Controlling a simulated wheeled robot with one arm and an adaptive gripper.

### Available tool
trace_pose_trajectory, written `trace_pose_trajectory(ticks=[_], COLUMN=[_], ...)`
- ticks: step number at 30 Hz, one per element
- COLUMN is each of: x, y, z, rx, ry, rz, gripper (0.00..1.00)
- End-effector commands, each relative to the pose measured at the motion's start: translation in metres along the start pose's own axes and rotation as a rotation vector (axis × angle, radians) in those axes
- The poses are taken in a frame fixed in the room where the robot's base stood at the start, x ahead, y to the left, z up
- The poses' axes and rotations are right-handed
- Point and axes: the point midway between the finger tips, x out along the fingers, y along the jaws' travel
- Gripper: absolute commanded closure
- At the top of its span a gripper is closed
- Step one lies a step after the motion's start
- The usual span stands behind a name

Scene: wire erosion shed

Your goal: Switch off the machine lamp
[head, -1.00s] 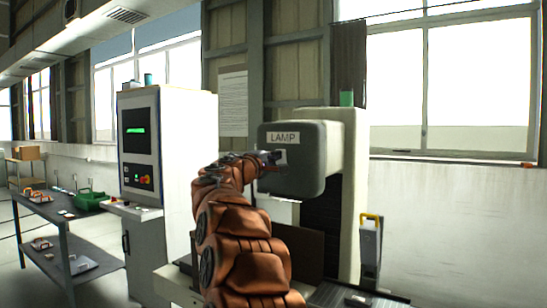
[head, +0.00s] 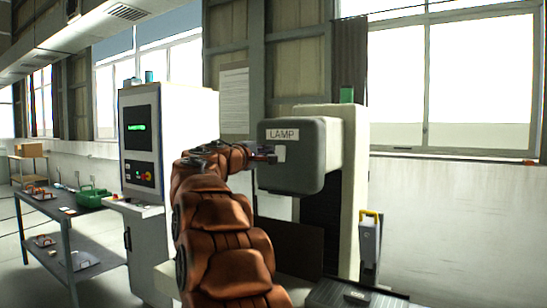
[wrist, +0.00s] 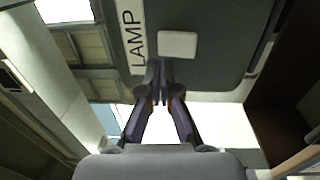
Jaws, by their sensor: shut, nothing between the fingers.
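The grey machine head (head: 300,178) carries a white label reading LAMP (head: 282,134). Below the label is a small pale switch plate (head: 281,153), partly hidden behind my fingertips in the head view. In the wrist view the switch plate (wrist: 177,45) is a plain light rectangle beside the LAMP label (wrist: 131,38). My gripper (head: 272,157) is at the left of the plate, with its fingers together and empty. In the wrist view my gripper's fingertips (wrist: 159,70) appear just below the plate; I cannot tell whether they touch the machine face.
A control cabinet (head: 185,135) with a screen and red button stands left. A work table (head: 62,222) with a green box (head: 92,197) is further left. A yellow-handled grey item (head: 370,245) stands right of the machine column (head: 352,200).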

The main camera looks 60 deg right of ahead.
Motion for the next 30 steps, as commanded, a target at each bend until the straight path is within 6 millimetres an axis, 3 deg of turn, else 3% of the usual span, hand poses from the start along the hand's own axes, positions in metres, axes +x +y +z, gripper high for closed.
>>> trace_pose_trajectory(ticks=[9, 15, 30], x=[-0.060, -0.083, -0.089], y=[0.011, 0.017, 0.019], z=[0.000, 0.001, 0.001], rx=[-0.001, 0.000, -0.001], ry=[0.001, -0.001, -0.002], rz=[0.002, 0.000, -0.001], gripper=[1.00, 1.00, 1.00])
